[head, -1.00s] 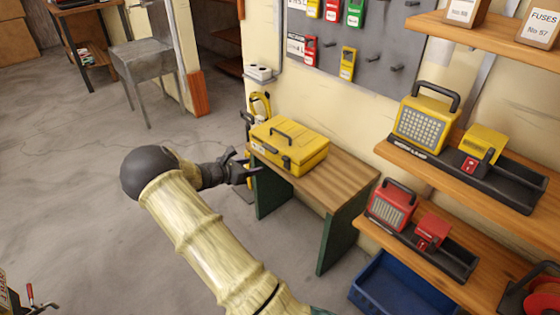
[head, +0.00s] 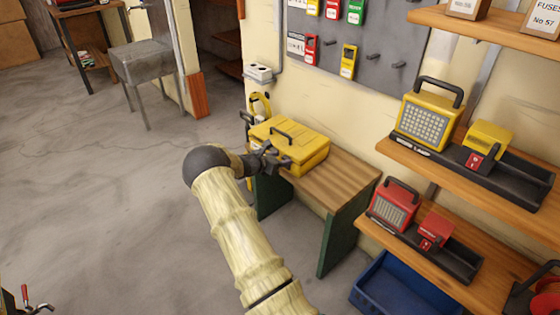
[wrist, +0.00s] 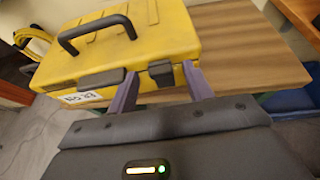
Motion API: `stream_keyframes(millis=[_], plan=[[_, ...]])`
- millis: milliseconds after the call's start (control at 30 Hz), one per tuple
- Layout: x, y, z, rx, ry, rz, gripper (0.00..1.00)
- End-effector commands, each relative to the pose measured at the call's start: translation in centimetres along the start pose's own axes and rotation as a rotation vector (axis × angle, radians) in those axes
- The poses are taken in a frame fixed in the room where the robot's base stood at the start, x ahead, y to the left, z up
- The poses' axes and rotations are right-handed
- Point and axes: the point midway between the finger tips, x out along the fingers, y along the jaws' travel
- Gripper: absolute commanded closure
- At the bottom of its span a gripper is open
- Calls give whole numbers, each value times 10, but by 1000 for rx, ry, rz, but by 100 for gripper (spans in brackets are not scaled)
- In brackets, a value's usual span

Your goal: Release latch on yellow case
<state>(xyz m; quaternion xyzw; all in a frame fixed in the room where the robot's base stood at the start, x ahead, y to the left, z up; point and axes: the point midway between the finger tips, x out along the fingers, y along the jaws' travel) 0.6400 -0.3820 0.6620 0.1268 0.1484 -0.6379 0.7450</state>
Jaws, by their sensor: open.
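The yellow case (head: 295,140) lies closed on a small wooden table, with a dark handle on its lid. In the wrist view the case (wrist: 145,45) shows its front with a black latch (wrist: 161,73), a wider dark piece (wrist: 101,79) to its left and a white label (wrist: 82,97). My gripper (head: 275,158) is at the front edge of the case. In the wrist view its two fingers (wrist: 160,82) stand apart on either side of the latch. I cannot tell whether they touch it.
The wooden table (head: 335,180) has bare top to the right of the case. Shelves with a yellow lamp (head: 425,120) and a red lamp (head: 393,205) stand at the right. A blue bin (head: 385,290) sits below.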

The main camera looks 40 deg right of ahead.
Motion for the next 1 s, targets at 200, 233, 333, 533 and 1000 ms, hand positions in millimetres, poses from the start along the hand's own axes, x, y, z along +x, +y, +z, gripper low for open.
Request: stream_keyframes(millis=[200,233,333,533,1000], plan=[[4,0,0,0,0,1,49],[4,0,0,0,0,1,49],[3,0,0,0,0,1,53],[3,0,0,0,0,1,92],[1,0,-8,-3,-67,1,94]])
